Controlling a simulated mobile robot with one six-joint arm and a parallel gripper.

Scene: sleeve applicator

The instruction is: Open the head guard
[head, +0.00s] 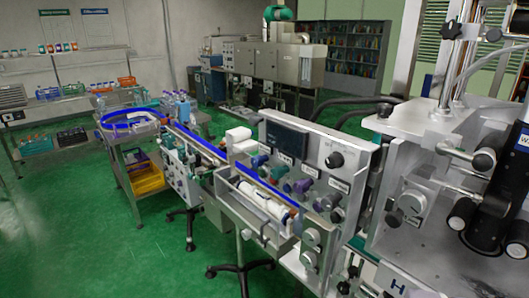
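The sleeve applicator head (440,125) fills the right side of the head view, with grey metal blocks, upright rods and black knobs. A dark unit with round rollers (490,210) stands below and to the right of it. I cannot tell for sure which part is the head guard, or whether it is open or shut. The picture's right edge cuts the machine off. My gripper is not in view.
A control panel (308,165) with labelled coloured knobs stands left of the head. A blue-railed conveyor (200,147) runs from it to a round table (130,122) with a blue rim. A yellow crate (145,180) sits below. Green floor (70,235) is clear at left.

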